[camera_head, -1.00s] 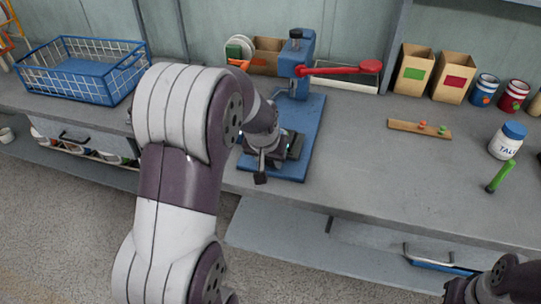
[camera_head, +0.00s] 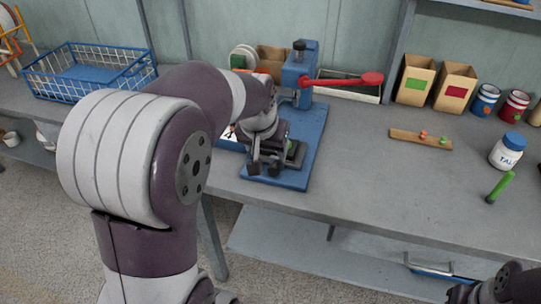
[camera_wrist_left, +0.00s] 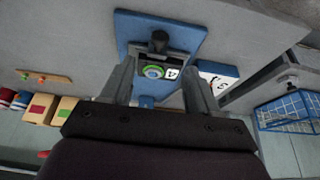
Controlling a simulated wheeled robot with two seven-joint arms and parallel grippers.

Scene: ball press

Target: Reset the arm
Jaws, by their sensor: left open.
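My left gripper (camera_head: 268,168) is open over the front part of the press's blue base (camera_head: 307,140). The blue press (camera_head: 298,70) stands behind it, with its red lever (camera_head: 345,78) pointing right. In the left wrist view, my gripper's fingers (camera_wrist_left: 160,85) are spread, with the blue base (camera_wrist_left: 132,28) beyond them. A green-ringed round piece (camera_wrist_left: 153,72) and a small white lettered tile (camera_wrist_left: 172,74) show between the fingers. I see nothing held. Part of my right arm (camera_head: 488,287) shows at the lower right corner; its jaw state is unclear.
A blue wire basket (camera_head: 85,75) stands at the left. A wooden strip (camera_head: 420,138), a white jar (camera_head: 507,150), a green stick (camera_head: 499,187), boxes (camera_head: 415,80) and cans (camera_head: 485,99) are at the right.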

